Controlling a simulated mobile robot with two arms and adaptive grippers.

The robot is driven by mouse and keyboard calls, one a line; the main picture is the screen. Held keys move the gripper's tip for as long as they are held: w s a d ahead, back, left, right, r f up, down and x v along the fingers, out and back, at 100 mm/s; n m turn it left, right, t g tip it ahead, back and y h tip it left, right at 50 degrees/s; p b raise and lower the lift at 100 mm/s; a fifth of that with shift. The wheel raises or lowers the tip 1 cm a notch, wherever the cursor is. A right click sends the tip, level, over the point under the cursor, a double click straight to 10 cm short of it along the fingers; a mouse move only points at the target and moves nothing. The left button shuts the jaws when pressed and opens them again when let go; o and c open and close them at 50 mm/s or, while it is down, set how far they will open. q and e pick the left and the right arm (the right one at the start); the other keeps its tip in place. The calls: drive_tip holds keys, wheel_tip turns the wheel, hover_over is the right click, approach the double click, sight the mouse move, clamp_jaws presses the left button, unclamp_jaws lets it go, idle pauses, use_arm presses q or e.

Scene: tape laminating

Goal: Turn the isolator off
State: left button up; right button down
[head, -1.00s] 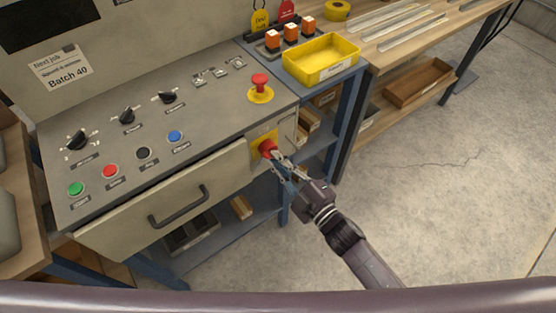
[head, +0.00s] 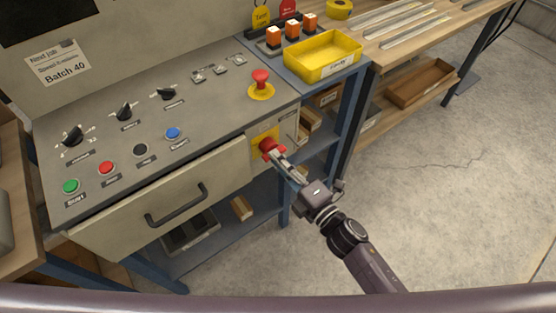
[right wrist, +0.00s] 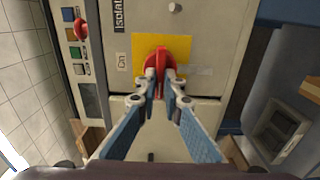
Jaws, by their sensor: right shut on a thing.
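The isolator's red knob (head: 268,146) sits on a yellow plate (head: 256,139) on the front of the grey control cabinet, right of the drawer. My right gripper (head: 277,157) is shut on this knob. In the right wrist view both fingertips (right wrist: 161,77) pinch the red knob (right wrist: 160,53) from its two sides. The yellow plate (right wrist: 139,45) stands behind it, with an "On" label at its left and an "Isolator" label running sideways at upper left. The knob's handle lies lengthwise between the fingers. My left gripper is not in view.
A red emergency button (head: 261,79) stands on the panel top above the isolator. The drawer handle (head: 177,205) juts out at the left. A yellow tray (head: 322,58) is at the back right. The floor at right is clear.

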drive_tip(key=shift+f, duration=0.1)
idle(0.4)
drive_tip(key=c, duration=2.1)
unclamp_jaws()
drive_tip(key=v, duration=1.2)
drive_tip(key=shift+s, duration=0.1)
